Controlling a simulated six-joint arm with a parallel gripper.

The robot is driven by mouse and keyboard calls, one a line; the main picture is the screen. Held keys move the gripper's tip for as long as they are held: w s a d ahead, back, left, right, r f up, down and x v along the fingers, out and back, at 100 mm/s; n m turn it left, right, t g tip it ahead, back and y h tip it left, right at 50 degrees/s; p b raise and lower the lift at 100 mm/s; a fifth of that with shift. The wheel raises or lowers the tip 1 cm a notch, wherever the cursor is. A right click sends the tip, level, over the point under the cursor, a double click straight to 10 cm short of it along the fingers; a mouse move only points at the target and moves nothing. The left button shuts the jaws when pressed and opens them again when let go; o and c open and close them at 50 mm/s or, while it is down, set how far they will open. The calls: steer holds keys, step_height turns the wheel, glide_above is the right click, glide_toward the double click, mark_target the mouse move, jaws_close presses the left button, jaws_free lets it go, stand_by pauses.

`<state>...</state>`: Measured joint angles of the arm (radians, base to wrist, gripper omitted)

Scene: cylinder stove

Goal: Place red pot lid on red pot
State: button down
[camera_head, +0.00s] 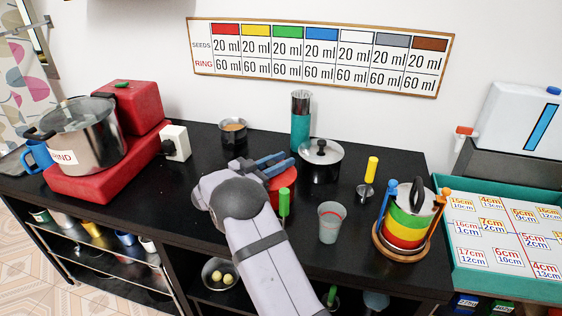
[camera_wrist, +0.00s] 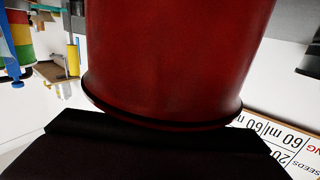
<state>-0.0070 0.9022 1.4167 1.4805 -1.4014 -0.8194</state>
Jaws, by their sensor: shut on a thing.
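The red pot (camera_head: 286,183) stands on the black counter near the middle, partly hidden by my arm. In the wrist view its red wall (camera_wrist: 175,60) fills the middle, with a dark-edged rim along the bottom of that picture. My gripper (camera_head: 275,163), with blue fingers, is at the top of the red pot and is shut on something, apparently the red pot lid. The lid cannot be told clearly from the pot. Whether it rests on the rim cannot be told.
A dark lidded pot (camera_head: 321,165) stands close behind to the right. A teal-and-metal cylinder (camera_head: 300,122) stands behind. A steel pot (camera_head: 85,132) sits on the red stove (camera_head: 105,177) at left.

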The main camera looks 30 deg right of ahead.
steer(key=shift+f, duration=0.1)
steer(key=c, duration=1.5)
jaws_free()
steer(key=b+v, duration=0.1)
steer(key=v, duration=1.1)
